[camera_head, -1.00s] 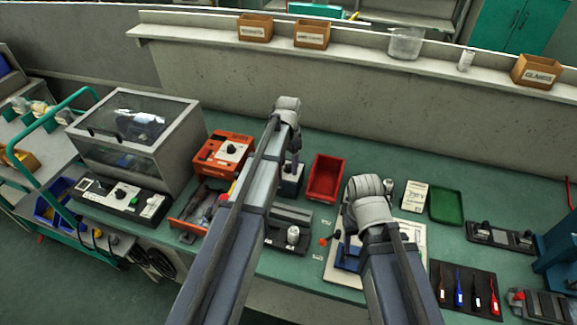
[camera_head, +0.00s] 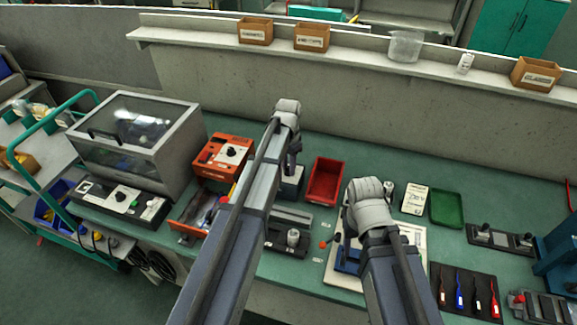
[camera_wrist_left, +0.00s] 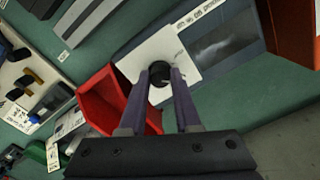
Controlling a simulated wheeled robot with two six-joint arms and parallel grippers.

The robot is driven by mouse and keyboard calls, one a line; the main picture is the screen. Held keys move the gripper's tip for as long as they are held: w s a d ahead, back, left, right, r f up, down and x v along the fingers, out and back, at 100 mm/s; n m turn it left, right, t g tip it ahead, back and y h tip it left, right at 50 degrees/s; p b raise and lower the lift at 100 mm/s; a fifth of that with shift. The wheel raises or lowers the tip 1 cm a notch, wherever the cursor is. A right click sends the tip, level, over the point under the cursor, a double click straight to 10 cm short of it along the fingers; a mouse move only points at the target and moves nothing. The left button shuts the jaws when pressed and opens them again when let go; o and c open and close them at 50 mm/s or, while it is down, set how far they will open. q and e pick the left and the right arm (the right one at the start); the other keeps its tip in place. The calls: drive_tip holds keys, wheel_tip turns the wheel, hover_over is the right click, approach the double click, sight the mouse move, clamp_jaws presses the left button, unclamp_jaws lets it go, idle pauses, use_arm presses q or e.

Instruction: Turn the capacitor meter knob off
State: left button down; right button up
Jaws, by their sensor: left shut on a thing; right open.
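The capacitor meter is a grey-blue box with a white face plate (camera_wrist_left: 178,52), a dark window and a round black knob (camera_wrist_left: 160,84). My left gripper (camera_wrist_left: 163,76) has its two fingers around this knob and is shut on it. In the head view the meter (camera_head: 292,184) stands between an orange instrument and a red bin, partly hidden by my left arm, and my left gripper (camera_head: 291,168) points down onto it. My right gripper (camera_head: 351,228) is open over the board at right, its fingers mostly hidden by its own wrist.
The red bin (camera_head: 325,180) stands close beside the meter, and the orange instrument (camera_head: 223,157) is on the other side. A green tray (camera_head: 446,208), a white card (camera_head: 415,198) and a dark mat of screwdrivers (camera_head: 466,289) lie further right. Bench behind the bin is clear.

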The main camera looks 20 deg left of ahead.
use_arm(q)
drive_tip(key=shift+n, duration=0.3)
drive_tip(key=n, duration=0.3)
drive_tip(key=shift+n, duration=2.6)
drive_tip(key=c, duration=0.6)
unclamp_jaws()
